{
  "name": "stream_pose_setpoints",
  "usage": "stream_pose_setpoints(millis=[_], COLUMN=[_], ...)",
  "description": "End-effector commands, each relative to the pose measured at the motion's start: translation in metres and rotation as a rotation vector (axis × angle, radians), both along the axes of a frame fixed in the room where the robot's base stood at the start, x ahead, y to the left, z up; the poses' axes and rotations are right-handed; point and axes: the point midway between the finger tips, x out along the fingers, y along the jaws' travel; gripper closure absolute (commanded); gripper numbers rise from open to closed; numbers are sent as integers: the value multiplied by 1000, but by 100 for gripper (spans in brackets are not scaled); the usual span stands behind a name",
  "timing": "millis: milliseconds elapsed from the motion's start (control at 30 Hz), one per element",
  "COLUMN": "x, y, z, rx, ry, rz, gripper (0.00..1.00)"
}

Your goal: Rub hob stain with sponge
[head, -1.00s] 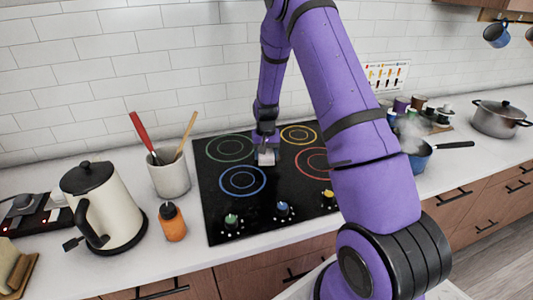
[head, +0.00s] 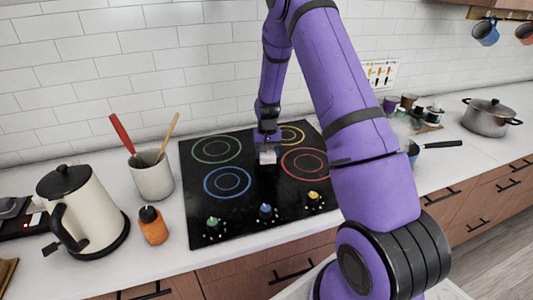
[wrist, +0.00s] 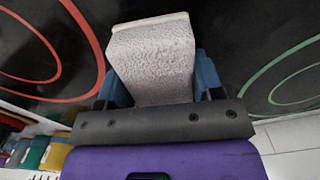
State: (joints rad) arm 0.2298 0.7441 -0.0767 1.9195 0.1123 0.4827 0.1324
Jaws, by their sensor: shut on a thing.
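The black hob (head: 200,222) has green, yellow, blue and red rings and lies on the white counter. My gripper (head: 266,142) is over the middle of the hob, between the rings. It is shut on a pale grey sponge (head: 267,157). In the wrist view the sponge (wrist: 150,62) is a rough-textured block between the blue fingers of my gripper (wrist: 160,88), with the dark hob (wrist: 240,25) behind it. I cannot tell whether the sponge touches the glass. No stain can be made out; the sponge and my arm hide part of the hob.
A utensil crock (head: 151,182), an orange bottle (head: 153,226) and a cream kettle (head: 85,215) stand left of the hob. A steaming blue pan (head: 414,148) is on the right, partly behind my arm, with a grey pot (head: 488,118) beyond. The tiled wall is close behind.

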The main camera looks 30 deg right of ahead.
Motion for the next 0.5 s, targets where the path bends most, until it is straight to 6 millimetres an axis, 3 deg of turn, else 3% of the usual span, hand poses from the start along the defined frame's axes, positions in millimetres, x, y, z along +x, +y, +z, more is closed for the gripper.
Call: stream_pose_setpoints(millis=[100, 500], x=[2, 2], y=[-1, -2], z=[19, 55], rx=[-2, -1], ry=[-6, -2], rz=[1, 3], gripper=[74, 74])
